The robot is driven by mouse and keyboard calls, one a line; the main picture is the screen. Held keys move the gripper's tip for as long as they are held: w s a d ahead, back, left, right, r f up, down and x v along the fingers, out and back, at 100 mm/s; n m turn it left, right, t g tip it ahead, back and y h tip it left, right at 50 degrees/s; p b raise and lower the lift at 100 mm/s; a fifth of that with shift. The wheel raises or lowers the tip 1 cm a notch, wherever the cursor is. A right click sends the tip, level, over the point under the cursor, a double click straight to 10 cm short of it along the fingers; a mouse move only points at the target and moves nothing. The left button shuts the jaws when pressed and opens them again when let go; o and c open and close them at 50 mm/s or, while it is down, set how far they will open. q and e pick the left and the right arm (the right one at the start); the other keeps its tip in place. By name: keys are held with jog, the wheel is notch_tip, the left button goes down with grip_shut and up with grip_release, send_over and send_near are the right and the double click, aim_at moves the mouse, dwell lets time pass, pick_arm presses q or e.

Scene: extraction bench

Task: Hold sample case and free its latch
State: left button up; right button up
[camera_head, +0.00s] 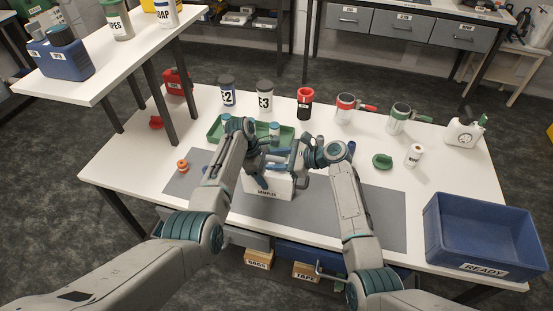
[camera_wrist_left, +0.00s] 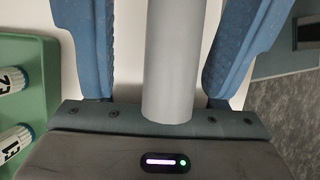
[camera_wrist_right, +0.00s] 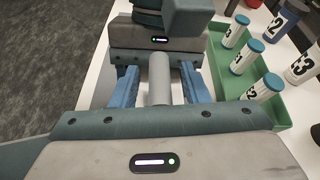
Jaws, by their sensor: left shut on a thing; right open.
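The sample case (camera_head: 282,187), a white box with a dark SAMPLES label, sits on the grey mat at the middle of the bench. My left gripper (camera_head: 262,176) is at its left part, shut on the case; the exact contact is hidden. In the left wrist view its blue fingers stand wide apart over a white surface. My right gripper (camera_head: 296,166) is open above the right part of the case, close to the left gripper. In the right wrist view the left gripper (camera_wrist_right: 158,40) is just beyond the right fingers. I cannot make out the latch.
A green tray (camera_head: 214,131) with white, blue-capped vials lies behind the grippers. Jars E2 (camera_head: 227,93) and E3 (camera_head: 264,94) stand behind it. A blue READY bin (camera_head: 450,235) is at the front right. An orange knob (camera_head: 182,165) lies left. The grey mat (camera_head: 385,215) is clear at right.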

jog(key=shift+c, duration=0.2)
grip_shut()
jog(key=shift+n+g, duration=0.3)
jog(key=n+g, duration=0.3)
jog(key=g, duration=0.1)
jog(key=shift+n+y, duration=0.3)
jog(key=shift+y, duration=0.1)
jog(key=shift+d+f+n+g+h, duration=0.1)
jog(key=shift+n+g+h, duration=0.4)
jog(key=shift+n+g, duration=1.6)
jog(key=shift+g, duration=0.3)
jog(key=shift+s+n+g, duration=0.25)
jog(key=shift+n+g, duration=0.15)
jog(key=shift+g, duration=0.2)
jog(key=shift+o, duration=0.2)
grip_release()
